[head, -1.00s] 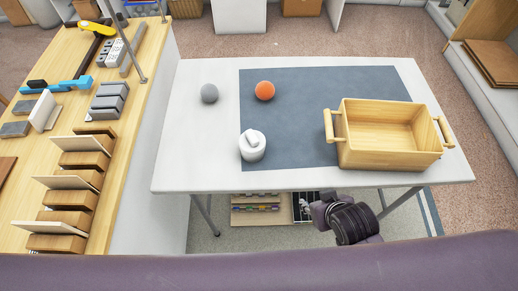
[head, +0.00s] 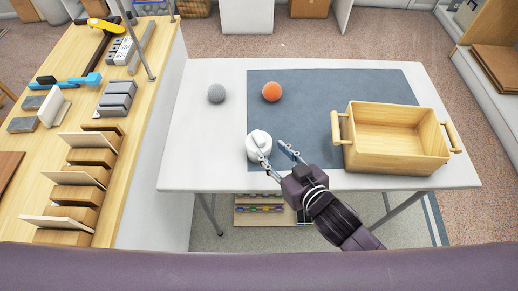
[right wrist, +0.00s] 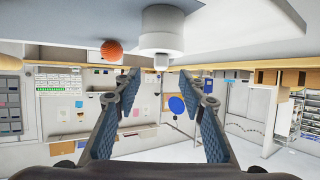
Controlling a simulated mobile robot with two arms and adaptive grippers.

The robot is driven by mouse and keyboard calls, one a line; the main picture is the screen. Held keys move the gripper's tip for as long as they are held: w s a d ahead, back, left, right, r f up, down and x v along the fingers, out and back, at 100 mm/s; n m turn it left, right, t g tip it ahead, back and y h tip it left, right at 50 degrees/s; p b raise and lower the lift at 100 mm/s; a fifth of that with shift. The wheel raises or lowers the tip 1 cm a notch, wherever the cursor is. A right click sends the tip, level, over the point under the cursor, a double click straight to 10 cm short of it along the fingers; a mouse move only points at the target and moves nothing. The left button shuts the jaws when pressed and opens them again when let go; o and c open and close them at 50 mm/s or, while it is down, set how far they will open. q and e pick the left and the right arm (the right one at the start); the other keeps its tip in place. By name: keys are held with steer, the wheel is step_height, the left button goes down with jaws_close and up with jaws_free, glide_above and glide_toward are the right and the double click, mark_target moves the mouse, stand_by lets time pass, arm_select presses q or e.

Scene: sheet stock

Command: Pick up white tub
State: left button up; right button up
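The white tub (head: 257,148) stands upright on the table, at the left edge of the dark mat (head: 330,85). It has a rounded white lid. My right gripper (head: 273,152) is open and empty at the tub's right front side. One finger overlaps the tub's lower right in the head view; I cannot tell if they touch. In the right wrist view, which looks upside down, the tub (right wrist: 162,35) shows beyond the two spread fingers (right wrist: 168,85), near the gap between them. My left gripper is not in view.
A wooden crate with handles (head: 397,163) stands right of my right gripper. An orange ball (head: 271,92) and a grey ball (head: 216,93) lie behind the tub. The white table (head: 205,150) is clear left of the tub. A wooden counter (head: 120,150) stands further left.

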mark_target(260, 139)
steer(key=x, duration=0.2)
steer(key=p+x, duration=0.1)
steer(key=x, duration=0.3)
steer(key=shift+a+r+p, duration=0.1)
steer(key=shift+r+p, duration=0.25)
steer(key=shift+w+a+f, duration=0.2)
steer(key=shift+w+f, duration=0.1)
steer(key=shift+w, duration=0.1)
steer(key=shift+c, duration=0.6)
jaws_close()
